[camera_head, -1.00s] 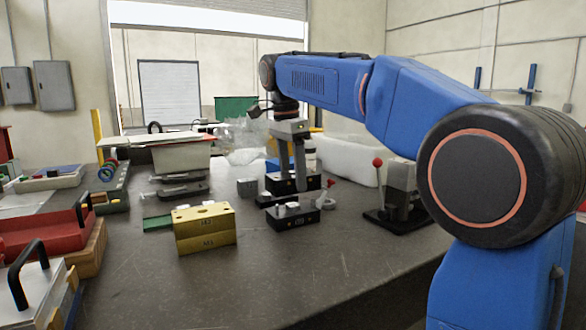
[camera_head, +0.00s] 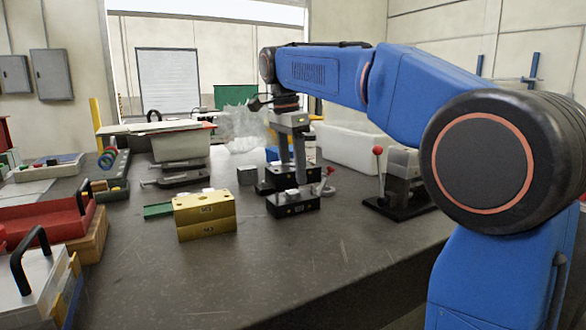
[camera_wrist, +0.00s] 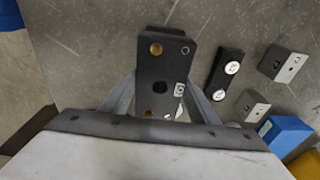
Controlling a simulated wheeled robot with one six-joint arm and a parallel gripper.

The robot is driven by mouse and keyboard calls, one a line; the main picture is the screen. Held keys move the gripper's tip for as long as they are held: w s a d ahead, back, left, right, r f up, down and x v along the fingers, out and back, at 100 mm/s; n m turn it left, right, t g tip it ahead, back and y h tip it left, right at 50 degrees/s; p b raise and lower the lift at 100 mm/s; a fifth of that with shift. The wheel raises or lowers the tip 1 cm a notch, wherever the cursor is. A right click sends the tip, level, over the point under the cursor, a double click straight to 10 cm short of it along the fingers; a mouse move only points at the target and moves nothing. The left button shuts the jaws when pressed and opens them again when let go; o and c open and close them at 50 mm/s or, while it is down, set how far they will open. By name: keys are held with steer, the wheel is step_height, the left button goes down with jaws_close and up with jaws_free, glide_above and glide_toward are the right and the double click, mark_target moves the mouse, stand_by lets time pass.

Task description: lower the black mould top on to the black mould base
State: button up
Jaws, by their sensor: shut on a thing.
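The black mould top (camera_head: 276,175) is in my gripper (camera_head: 298,176), a small distance above the black mould base (camera_head: 292,209). My gripper is shut on the top's long sides; one grey finger crosses its near face in the head view. In the wrist view the mould top (camera_wrist: 160,70) lies between the fingers (camera_wrist: 158,95), with a brass-coloured hole at one end. The base stands on the table, with a number on its near face and a pale part showing on top. The top appears level and apart from the base.
A small black block with two pale caps (camera_wrist: 226,75) and grey blocks (camera_wrist: 285,62) lie close by. A yellow mould (camera_head: 205,228) stands to the left. A grey device with a red-knobbed lever (camera_head: 402,180) stands to the right. The table's front middle is clear.

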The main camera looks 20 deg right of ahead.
mark_target(293, 191)
steer(key=shift+f, duration=1.55)
stand_by(1.4)
steer(key=o, duration=1.8)
